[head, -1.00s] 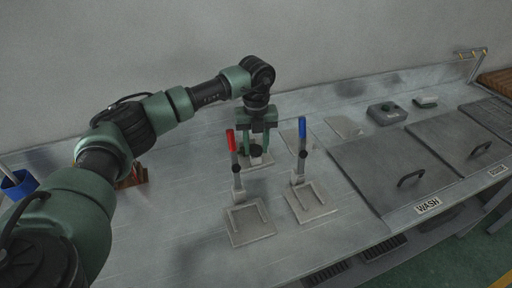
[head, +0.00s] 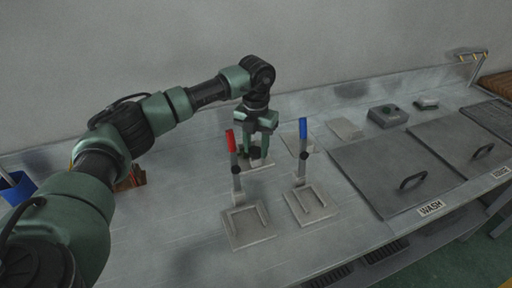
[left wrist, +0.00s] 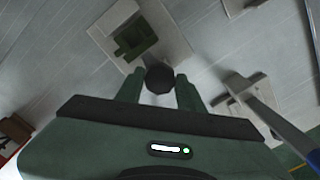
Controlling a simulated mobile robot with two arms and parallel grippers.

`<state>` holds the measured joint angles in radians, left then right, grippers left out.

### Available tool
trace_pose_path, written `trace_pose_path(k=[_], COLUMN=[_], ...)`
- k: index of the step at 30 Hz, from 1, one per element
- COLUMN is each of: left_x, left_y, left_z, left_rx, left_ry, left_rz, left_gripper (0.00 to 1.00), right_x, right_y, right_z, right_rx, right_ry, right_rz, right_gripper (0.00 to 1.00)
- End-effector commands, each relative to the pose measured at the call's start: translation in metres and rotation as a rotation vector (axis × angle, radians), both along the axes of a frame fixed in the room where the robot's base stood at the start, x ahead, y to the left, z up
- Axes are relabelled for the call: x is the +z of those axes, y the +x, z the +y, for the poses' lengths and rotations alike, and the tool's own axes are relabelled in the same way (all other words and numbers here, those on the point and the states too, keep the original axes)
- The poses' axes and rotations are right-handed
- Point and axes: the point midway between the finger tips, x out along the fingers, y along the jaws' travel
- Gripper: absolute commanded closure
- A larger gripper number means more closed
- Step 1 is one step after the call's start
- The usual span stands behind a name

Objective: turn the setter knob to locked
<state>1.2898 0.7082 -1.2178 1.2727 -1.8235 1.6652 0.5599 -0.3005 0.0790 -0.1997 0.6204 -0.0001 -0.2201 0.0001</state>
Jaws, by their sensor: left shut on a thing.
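The setter knob is a small dark round knob (head: 254,152) on a pale plate behind the red lever. It also shows in the left wrist view as a dark disc (left wrist: 158,79) between the fingertips. My left gripper (head: 256,154) reaches down from above, and its green fingers are shut on the knob; they also show in the left wrist view (left wrist: 159,90). Beyond the knob, the left wrist view shows a pale plate with a green block (left wrist: 133,38). I cannot read any locked mark. My right gripper is not in view.
A red-handled lever (head: 231,142) and a blue-handled lever (head: 303,130) stand upright on slotted plates in front of and right of the knob. Grey lidded tanks (head: 395,170) lie to the right. The bench's front left is clear.

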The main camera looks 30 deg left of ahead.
Motion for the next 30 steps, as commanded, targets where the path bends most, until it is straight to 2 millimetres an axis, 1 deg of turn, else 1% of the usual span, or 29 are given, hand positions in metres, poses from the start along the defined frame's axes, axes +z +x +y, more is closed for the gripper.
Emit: trace_pose_path(k=[11, 12, 13, 14, 24, 26, 30], left_x=[0.002, 0.002, 0.002, 0.002, 0.003, 0.007, 0.029], left_y=[0.001, 0.001, 0.001, 0.001, 0.001, 0.001, 0.001], left_z=[0.000, 0.000, 0.000, 0.000, 0.000, 0.000, 0.000], left_rx=[-0.004, -0.004, -0.004, -0.004, -0.003, -0.003, -0.004], left_ry=[-0.001, -0.001, -0.001, -0.001, 0.000, 0.000, -0.002], left_rz=[-0.005, -0.005, -0.005, -0.005, -0.002, -0.003, -0.006], left_gripper=[1.00, 0.54, 0.46, 0.41, 0.41, 0.41, 0.41], right_x=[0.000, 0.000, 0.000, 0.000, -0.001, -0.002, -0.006], right_y=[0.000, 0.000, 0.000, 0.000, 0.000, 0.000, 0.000], right_z=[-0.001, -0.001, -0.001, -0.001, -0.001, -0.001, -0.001], right_rx=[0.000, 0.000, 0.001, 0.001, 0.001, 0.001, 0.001], right_ry=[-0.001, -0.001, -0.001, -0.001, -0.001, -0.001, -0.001], right_rz=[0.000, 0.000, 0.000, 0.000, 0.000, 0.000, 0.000], right_gripper=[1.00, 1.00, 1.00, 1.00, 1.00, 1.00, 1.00])
